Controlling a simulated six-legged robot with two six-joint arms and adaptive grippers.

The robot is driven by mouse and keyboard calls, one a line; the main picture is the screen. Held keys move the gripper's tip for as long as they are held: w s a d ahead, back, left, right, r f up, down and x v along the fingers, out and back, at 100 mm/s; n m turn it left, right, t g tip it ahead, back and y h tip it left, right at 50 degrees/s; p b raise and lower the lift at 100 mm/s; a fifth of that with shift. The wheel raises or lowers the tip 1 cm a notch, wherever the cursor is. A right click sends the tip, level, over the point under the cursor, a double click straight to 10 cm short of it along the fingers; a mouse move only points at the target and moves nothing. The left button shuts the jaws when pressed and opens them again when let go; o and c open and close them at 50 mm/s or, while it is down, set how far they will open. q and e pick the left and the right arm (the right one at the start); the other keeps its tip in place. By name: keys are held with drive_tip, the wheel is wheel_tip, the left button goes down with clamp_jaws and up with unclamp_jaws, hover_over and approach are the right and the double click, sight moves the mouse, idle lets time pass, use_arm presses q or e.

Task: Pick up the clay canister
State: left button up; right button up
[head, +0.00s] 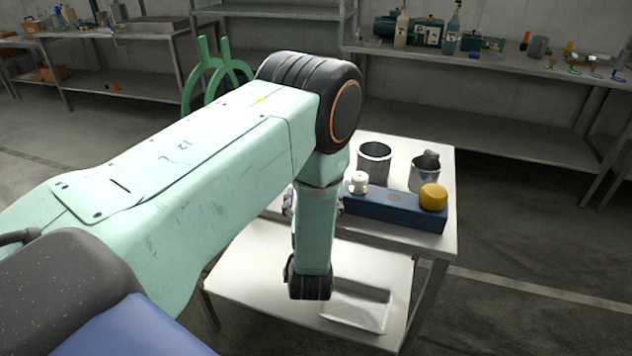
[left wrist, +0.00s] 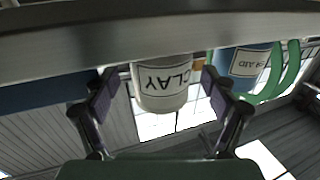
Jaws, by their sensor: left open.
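The clay canister (left wrist: 162,92) is pale with a white label reading CLAY, which appears upside down in the left wrist view. My left gripper (left wrist: 160,84) is open, with one finger on each side of the canister. A gap shows between each finger and the canister. In the head view my left arm reaches over the small table and bends down. The arm hides the canister there, and the left gripper is not clearly visible. My right gripper is in neither view.
A blue container (left wrist: 245,62) with a label stands beside the canister, near green curved bars (left wrist: 285,75). The table holds a blue block (head: 395,211) with a yellow cap (head: 433,197), a metal cup (head: 374,162) and a smaller pot (head: 422,177).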

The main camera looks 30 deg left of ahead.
use_arm(q)
drive_tip(key=x, duration=0.3)
drive_tip(key=shift+w+a+r, duration=0.2)
drive_tip(key=shift+a+r, duration=0.05)
drive_tip(key=shift+w+a+f, duration=0.1)
drive_tip(key=shift+w+a, duration=0.05)
drive_tip(key=shift+a, duration=0.1)
drive_tip(key=shift+d, duration=0.3)
drive_tip(key=shift+c, duration=0.4)
drive_tip(key=shift+d, duration=0.1)
drive_tip(key=shift+c, duration=0.6)
drive_tip(key=shift+a, duration=0.25)
drive_tip(key=c, duration=0.5)
drive_tip(key=shift+d, duration=0.15)
drive_tip(key=c, duration=0.6)
drive_tip(key=shift+c, duration=0.2)
